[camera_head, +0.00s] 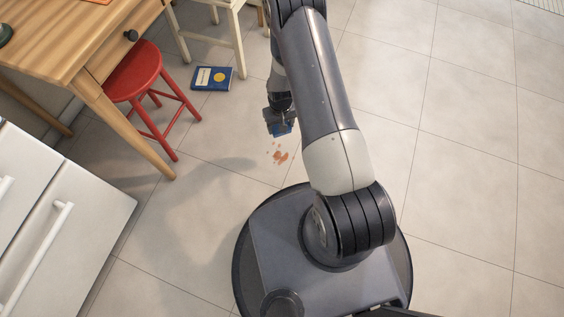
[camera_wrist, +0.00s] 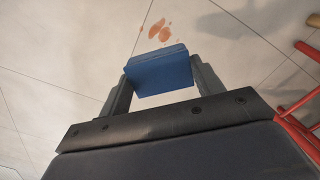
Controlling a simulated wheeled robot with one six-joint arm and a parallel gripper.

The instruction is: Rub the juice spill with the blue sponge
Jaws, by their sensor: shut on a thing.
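The juice spill (camera_head: 280,156) is a small cluster of orange-brown spots on the tiled floor, just in front of my base. It also shows at the top of the wrist view (camera_wrist: 159,30), beyond the sponge. The blue sponge (camera_wrist: 160,72) is a block held between the two fingers of my gripper (camera_wrist: 160,80).
A red stool (camera_head: 135,72) stands beside a wooden desk (camera_head: 75,40) at upper left. A blue book (camera_head: 212,78) lies on the floor near a white chair (camera_head: 238,40). White drawers (camera_head: 62,215) stand at lower left. The floor to the right is clear.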

